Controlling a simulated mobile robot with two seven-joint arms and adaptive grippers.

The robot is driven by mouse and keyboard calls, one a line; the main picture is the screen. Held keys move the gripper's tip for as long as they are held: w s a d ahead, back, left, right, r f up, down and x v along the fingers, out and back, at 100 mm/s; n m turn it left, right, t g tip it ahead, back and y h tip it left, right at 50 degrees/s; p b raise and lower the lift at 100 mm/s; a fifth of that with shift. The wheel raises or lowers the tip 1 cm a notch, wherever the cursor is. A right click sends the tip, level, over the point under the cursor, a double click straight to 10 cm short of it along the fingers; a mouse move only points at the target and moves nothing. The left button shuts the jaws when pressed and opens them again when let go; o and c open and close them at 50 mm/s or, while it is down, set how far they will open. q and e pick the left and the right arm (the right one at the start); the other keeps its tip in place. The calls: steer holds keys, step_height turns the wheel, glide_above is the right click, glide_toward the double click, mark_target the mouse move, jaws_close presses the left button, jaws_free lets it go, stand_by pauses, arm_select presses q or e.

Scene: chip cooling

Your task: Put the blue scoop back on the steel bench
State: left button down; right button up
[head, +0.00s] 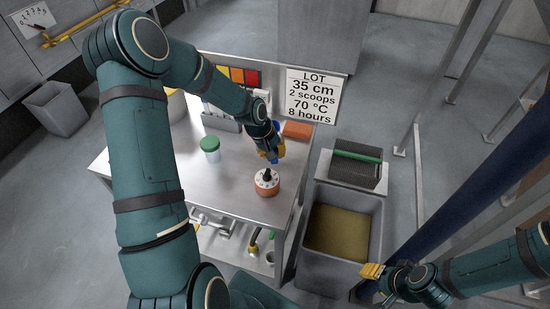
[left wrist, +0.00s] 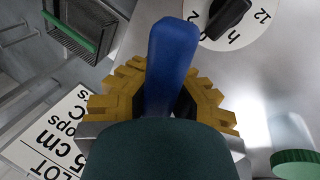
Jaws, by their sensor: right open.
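The blue scoop (head: 274,157) is in my left gripper (head: 270,150), above the right part of the steel bench (head: 230,187). In the left wrist view the scoop's blue handle (left wrist: 171,65) stands between the yellow fingers of my left gripper (left wrist: 166,90), which look shut on it. The rest of the scoop is hidden behind the gripper, and I cannot tell whether it touches the bench top. My right gripper (head: 372,271) is open and empty, low at the right near the grey bin.
An orange dial timer (head: 266,187) stands just in front of my left gripper. A green-lidded jar (head: 211,153) stands to its left, an orange block (head: 297,130) behind. A lot sign (head: 312,95) rises at the back.

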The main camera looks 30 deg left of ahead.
arm_select(q)
step_height(320, 180, down, 3)
steer(key=shift+w+r, duration=0.1)
steer(key=shift+r, duration=0.05)
steer(key=shift+r, duration=0.1)
steer(key=shift+f+b, duration=0.5)
steer(key=c, duration=1.1)
jaws_free()
steer(key=shift+c, duration=0.2)
